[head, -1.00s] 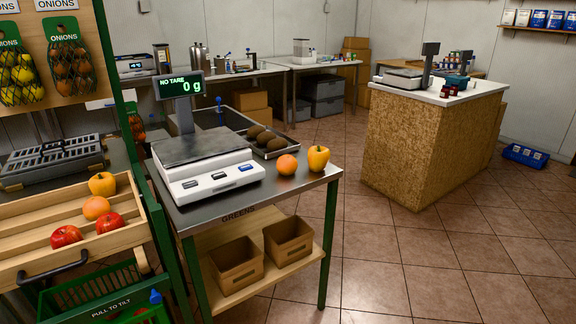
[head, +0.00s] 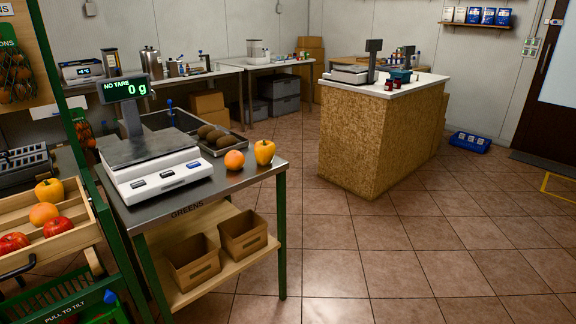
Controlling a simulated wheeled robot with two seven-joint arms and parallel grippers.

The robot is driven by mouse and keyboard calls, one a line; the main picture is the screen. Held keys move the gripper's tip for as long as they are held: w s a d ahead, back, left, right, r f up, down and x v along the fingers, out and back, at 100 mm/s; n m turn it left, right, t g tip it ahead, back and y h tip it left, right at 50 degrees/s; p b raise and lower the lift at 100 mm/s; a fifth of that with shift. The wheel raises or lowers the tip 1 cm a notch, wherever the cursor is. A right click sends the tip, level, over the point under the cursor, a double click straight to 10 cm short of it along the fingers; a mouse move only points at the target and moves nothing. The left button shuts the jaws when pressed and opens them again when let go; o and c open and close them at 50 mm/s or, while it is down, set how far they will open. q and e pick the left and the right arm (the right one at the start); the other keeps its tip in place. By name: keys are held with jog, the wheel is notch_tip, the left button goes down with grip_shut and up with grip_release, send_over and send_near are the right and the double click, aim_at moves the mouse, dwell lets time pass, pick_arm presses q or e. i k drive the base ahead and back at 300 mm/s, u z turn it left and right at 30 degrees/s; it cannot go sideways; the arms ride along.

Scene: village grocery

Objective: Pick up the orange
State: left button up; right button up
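One orange (head: 234,160) sits on the metal-topped table (head: 143,214), right of the scale and left of a yellow pepper (head: 264,152). A second orange-coloured round fruit (head: 43,214) lies in the wooden tray at the left, between a yellow pepper (head: 49,191) and red fruit (head: 62,221). Neither of my grippers shows in the head view.
A scale (head: 155,172) reading 0 g stands on the table, with a tray of brown produce (head: 231,145) behind the orange. Cardboard boxes (head: 243,234) sit on the lower shelf. A wood-sided counter (head: 365,146) stands beyond.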

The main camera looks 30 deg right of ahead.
aim_at(234, 160)
jog(key=u, duration=1.35)
jog(key=k, duration=0.15)
jog(key=z, duration=3.45)
jog(key=i, duration=1.6)
jog(key=u, duration=0.65)
jog(key=i, duration=1.05)
jog(key=u, duration=1.2)
jog(key=i, duration=0.15)
jog(key=u, duration=0.2)
